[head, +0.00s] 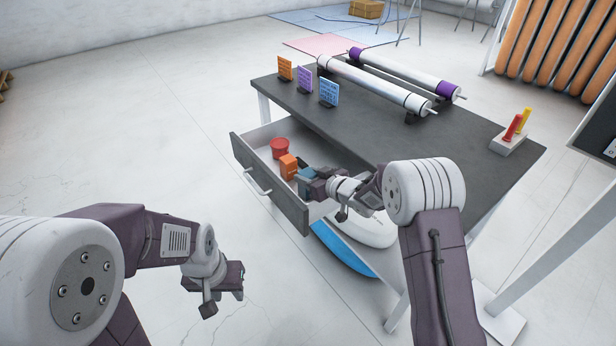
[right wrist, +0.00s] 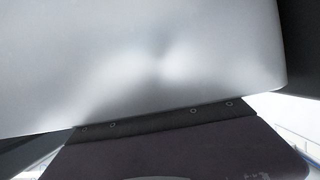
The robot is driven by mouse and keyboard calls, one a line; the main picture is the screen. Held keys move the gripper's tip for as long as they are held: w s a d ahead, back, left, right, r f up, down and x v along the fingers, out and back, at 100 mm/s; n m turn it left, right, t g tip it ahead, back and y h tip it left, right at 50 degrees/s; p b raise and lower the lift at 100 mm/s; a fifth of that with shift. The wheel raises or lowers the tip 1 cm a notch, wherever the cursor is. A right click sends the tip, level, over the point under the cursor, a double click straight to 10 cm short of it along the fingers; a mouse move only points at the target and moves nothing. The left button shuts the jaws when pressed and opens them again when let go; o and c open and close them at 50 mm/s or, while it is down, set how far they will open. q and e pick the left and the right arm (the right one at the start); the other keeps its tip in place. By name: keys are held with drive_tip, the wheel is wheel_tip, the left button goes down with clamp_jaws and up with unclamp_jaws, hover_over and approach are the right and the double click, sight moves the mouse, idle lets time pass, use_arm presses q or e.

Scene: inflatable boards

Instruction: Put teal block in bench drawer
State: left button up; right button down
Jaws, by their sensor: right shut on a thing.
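The bench drawer (head: 270,188) is pulled open at the near left side of the dark-topped bench. My right gripper (head: 308,182) reaches into or just over it and is shut on the teal block (head: 305,174). The block shows only in part behind the fingers, beside an orange block; I cannot tell whether it touches the drawer floor. My left gripper (head: 230,284) hangs empty over the floor, left of the drawer; its finger gap is unclear. The right wrist view is mostly filled by a close grey surface, and the block cannot be made out there.
A red round piece (head: 280,146) and an orange block (head: 289,166) are in the drawer. Rolled tubes (head: 375,85), small cards (head: 305,80) and a holder (head: 508,140) stand on the bench top (head: 420,140). A white-and-blue board (head: 345,245) lies below the bench.

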drive_tip(key=c, duration=0.8)
unclamp_jaws()
drive_tip(key=shift+f, duration=0.1)
drive_tip(key=shift+c, duration=0.2)
